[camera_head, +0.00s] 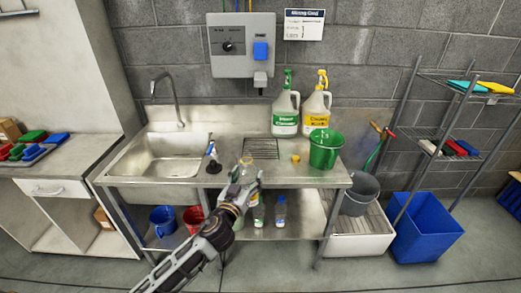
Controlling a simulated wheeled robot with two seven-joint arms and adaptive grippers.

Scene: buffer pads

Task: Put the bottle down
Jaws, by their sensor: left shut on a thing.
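My left gripper (249,184) is in front of the sink counter's front edge, at the middle of the picture. It is shut on a small clear bottle (247,169), mostly hidden by the fingers. The bottle shows in front of the steel counter (225,173); I cannot tell whether it touches it. My right gripper is not in view.
On the counter stand a green-labelled jug (285,118), a yellow-labelled jug (316,112), a green bucket (325,150) and a drain grate (261,148). The sink (170,157) is left.

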